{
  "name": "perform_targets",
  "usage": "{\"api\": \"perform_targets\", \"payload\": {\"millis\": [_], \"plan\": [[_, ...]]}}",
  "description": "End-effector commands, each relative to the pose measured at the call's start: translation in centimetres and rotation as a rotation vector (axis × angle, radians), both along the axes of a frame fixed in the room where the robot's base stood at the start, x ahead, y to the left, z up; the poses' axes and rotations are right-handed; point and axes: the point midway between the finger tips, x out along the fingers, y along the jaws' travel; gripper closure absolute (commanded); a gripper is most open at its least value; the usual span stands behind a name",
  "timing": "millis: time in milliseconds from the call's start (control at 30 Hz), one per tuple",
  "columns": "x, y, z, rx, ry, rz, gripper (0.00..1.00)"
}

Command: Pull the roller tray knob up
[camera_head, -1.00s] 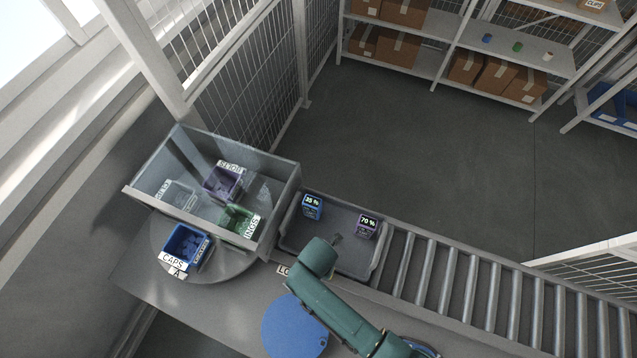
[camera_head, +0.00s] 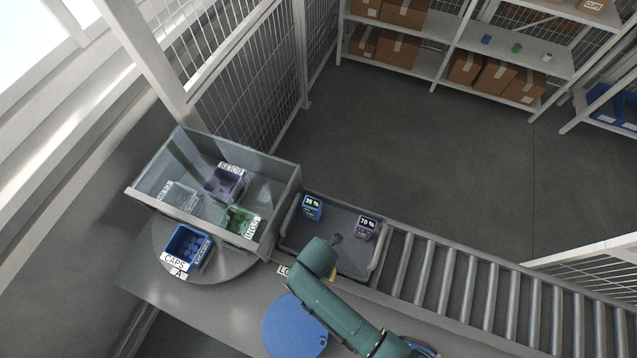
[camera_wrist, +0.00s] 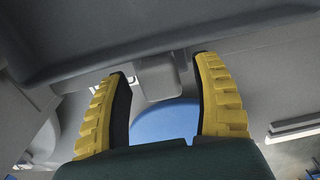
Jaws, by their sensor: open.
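The dark grey roller tray (camera_head: 291,240) sits at the left end of the roller conveyor. In the wrist view its rim (camera_wrist: 110,66) crosses the top. A grey block (camera_wrist: 158,78), which looks like the tray's knob, sticks out below that rim. My gripper (camera_wrist: 162,75) is open, with one ribbed yellow finger on each side of the block; I cannot tell whether either touches it. In the head view my green arm hides most of the gripper, with only a bit of yellow showing at the tray's near side.
Blue (camera_head: 312,208) and purple (camera_head: 366,228) containers with percent displays stand in the tray. A clear-walled crate (camera_head: 148,199) with several bins is to the left, beside a blue caps bin (camera_head: 187,246) on a round plate. Conveyor rollers (camera_head: 470,292) run right. A blue disc (camera_head: 290,325) lies in front.

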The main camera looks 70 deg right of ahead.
Motion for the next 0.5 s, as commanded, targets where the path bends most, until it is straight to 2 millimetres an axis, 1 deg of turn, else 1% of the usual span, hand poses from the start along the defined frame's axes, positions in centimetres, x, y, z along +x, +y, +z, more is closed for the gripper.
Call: {"api": "perform_targets", "payload": {"millis": [267, 367, 500], "plan": [[0.0, 0.0, 0.2, 0.0, 0.0, 0.0, 0.35], [0.0, 0.0, 1.1, 0.0, -0.001, 0.0, 0.35], [0.0, 0.0, 2.8, 0.0, 0.0, 0.0, 0.35]]}}
